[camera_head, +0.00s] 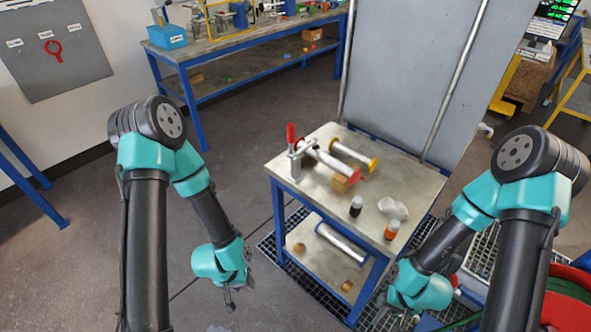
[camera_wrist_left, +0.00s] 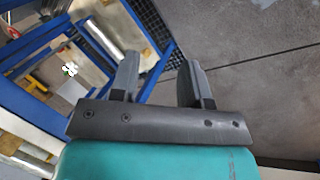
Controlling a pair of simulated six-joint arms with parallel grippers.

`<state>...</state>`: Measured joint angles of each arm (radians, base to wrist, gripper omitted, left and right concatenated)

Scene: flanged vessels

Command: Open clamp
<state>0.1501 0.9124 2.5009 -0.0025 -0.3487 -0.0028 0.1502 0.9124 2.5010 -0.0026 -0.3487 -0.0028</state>
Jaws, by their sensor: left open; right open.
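A metal toggle clamp (camera_head: 296,163) with an upright red handle (camera_head: 291,133) stands at the left edge of the small steel cart (camera_head: 412,177). A silver vessel with a red flange (camera_head: 326,161) lies beside the clamp, one end near its jaw; whether the clamp grips it is unclear. A second vessel with yellow flanges (camera_head: 352,152) lies behind it. My left gripper (camera_head: 229,298) hangs low, left of the cart and well apart from the clamp. In the left wrist view its fingers (camera_wrist_left: 160,80) are open and empty. My right gripper (camera_head: 391,312) is open, low at the cart's front right.
Dark bottles (camera_head: 356,206), one orange-labelled (camera_head: 392,229), and a crumpled pale cloth (camera_head: 393,208) are on the cart top. Its lower shelf holds a metal cylinder (camera_head: 341,243). A grey panel (camera_head: 407,75) rises behind. Floor (camera_head: 225,165) left of the cart is clear.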

